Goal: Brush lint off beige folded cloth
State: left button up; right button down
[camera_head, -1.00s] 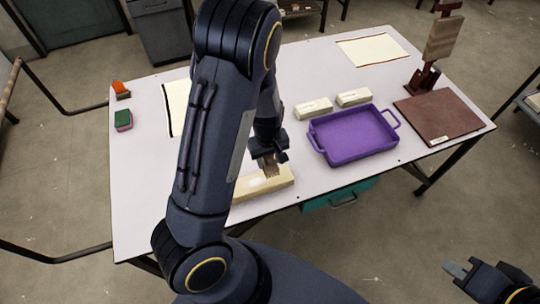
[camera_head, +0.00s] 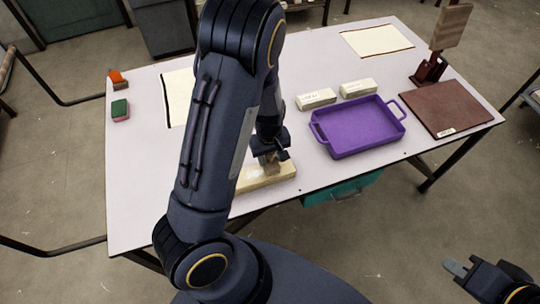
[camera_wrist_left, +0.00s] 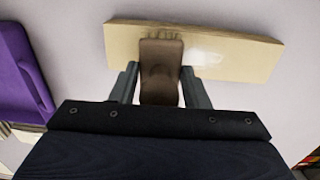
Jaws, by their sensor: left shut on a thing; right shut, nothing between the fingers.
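The beige folded cloth (camera_head: 262,176) lies near the table's front edge, partly hidden behind my left arm. In the left wrist view the cloth (camera_wrist_left: 228,56) is a long pale block with a whitish patch on top. My left gripper (camera_head: 268,152) is over the cloth and shut on a brown brush (camera_wrist_left: 160,72). The bristle end of the brush is at the cloth and seems to touch it. My right gripper (camera_head: 456,268) is at the lower right, off the table, shut and empty.
A purple tray (camera_head: 345,151) stands right of the cloth, with two pale blocks (camera_head: 316,99) (camera_head: 358,88) behind it. A brown board (camera_head: 452,112) and stand (camera_head: 430,68) are at the right. A green and pink sponge (camera_head: 120,110) lies at the left. Flat sheets (camera_head: 376,41) lie farther back.

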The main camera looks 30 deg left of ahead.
aim_at(241, 178)
pick_arm(q)
jog(key=shift+f+b, duration=0.8)
jog(key=shift+f, duration=0.2)
jog(key=shift+s+a+r, duration=0.15)
jog(key=shift+s+a, duration=0.95)
jog(key=shift+s, duration=0.2)
jog(key=shift+s+a+f+b, duration=0.2)
jog(key=shift+s+a+b, duration=0.1)
jog(key=shift+s+a, duration=0.85)
jog(key=shift+s+a+r, duration=0.1)
jog(key=shift+s+a, duration=0.4)
jog(key=shift+s, duration=0.15)
jog(key=shift+s+a, duration=0.45)
jog(key=shift+s, duration=0.3)
